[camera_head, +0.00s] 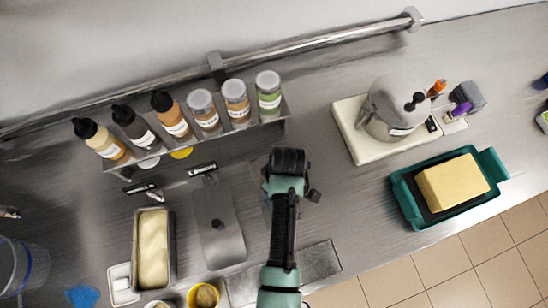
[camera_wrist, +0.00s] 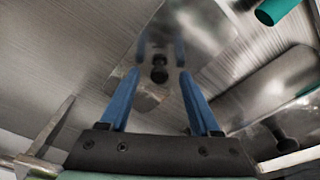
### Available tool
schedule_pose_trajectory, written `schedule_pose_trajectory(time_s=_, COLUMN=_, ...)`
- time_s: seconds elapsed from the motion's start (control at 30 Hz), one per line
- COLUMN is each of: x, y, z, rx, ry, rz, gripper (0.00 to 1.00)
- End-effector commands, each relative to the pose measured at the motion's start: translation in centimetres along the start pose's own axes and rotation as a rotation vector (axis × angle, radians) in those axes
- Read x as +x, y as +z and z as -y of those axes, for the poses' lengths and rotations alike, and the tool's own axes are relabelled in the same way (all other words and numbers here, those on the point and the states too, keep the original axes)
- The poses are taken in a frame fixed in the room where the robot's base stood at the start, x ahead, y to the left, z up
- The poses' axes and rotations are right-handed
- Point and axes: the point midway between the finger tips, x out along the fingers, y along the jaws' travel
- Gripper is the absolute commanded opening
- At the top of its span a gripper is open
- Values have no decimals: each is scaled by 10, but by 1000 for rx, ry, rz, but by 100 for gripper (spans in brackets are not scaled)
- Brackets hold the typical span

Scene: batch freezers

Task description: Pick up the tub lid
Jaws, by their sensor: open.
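In the wrist view, a shiny metal tub lid (camera_wrist: 205,30) with a small black knob (camera_wrist: 159,68) lies on the steel counter. My gripper (camera_wrist: 160,76) is open over it, its two blue fingers on either side of the knob in the picture. The fingers hold nothing, and their reflections show in the lid; I cannot tell the height gap. In the head view, my gripper (camera_head: 288,165) is seen from above and its fingers are hidden. My arm hides most of what lies under it there. A knobbed metal lid (camera_head: 219,240) lies just left of my arm.
A tub of pale ice cream (camera_head: 152,250) stands at left. A rack of bottles and jars (camera_head: 285,128) runs behind my gripper. A teal tray with a yellow block (camera_head: 452,183) and a steel container on a white board (camera_head: 345,130) stand to the right.

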Motion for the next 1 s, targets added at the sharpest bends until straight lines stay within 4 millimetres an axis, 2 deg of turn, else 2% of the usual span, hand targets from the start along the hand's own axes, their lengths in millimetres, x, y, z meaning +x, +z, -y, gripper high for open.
schedule_pose_trajectory(time_s=0.3, x=5, y=0, z=0, rx=0, ry=1, rz=-1, gripper=62)
schedule_pose_trajectory(time_s=0.6, x=4, y=0, z=0, rx=0, ry=1, rz=-1, gripper=8)
schedule_pose_trajectory(time_s=0.67, x=4, y=0, z=0, rx=0, ry=1, rz=-1, gripper=0)
schedule_pose_trajectory(time_s=1.0, x=4, y=0, z=0, rx=0, ry=1, rz=-1, gripper=0)
